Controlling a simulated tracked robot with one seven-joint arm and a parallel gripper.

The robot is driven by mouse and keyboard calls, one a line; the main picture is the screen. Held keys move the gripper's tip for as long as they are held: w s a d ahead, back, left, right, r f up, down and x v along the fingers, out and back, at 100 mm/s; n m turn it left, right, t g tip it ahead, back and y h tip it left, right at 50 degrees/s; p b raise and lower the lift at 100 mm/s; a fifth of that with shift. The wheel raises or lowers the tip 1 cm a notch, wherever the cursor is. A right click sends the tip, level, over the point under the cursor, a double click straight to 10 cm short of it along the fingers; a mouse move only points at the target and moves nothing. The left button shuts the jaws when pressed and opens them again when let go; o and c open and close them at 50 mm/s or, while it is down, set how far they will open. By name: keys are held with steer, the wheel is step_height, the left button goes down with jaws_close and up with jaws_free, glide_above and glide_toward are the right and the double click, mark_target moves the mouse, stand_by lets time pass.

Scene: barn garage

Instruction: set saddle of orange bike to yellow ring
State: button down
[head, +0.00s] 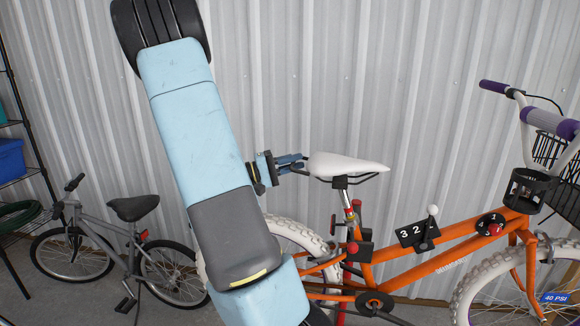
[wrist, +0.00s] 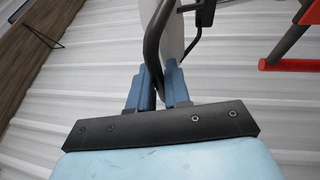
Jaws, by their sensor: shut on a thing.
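The orange bike (head: 440,250) stands at the right in the head view. Its white saddle (head: 350,165) sits on a seat post (head: 348,208) with small coloured bands, red among them; I cannot clearly make out a yellow ring. My gripper (head: 298,160) is at the saddle's left, rear end, its blue fingers shut on it. In the wrist view, the fingers of my gripper (wrist: 159,82) close around the saddle's rear end, where a black rail (wrist: 152,45) runs beside the white saddle shell (wrist: 172,35). A red clamp lever (head: 357,206) shows beside the post.
A grey bike (head: 120,235) stands at the left, near a shelf with a blue bin (head: 10,160). A corrugated metal wall (head: 400,90) is close behind. The orange frame carries a black plate reading 3 2 (head: 417,232) and a round dial (head: 490,225).

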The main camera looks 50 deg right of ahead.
steer(key=shift+w, duration=0.15)
steer(key=c, duration=1.2)
jaws_free()
steer(key=shift+o, duration=0.2)
steer(key=v, duration=1.3)
steer(key=shift+w+a+f, duration=0.2)
steer(key=shift+w+a, duration=0.05)
steer(key=shift+a, duration=0.05)
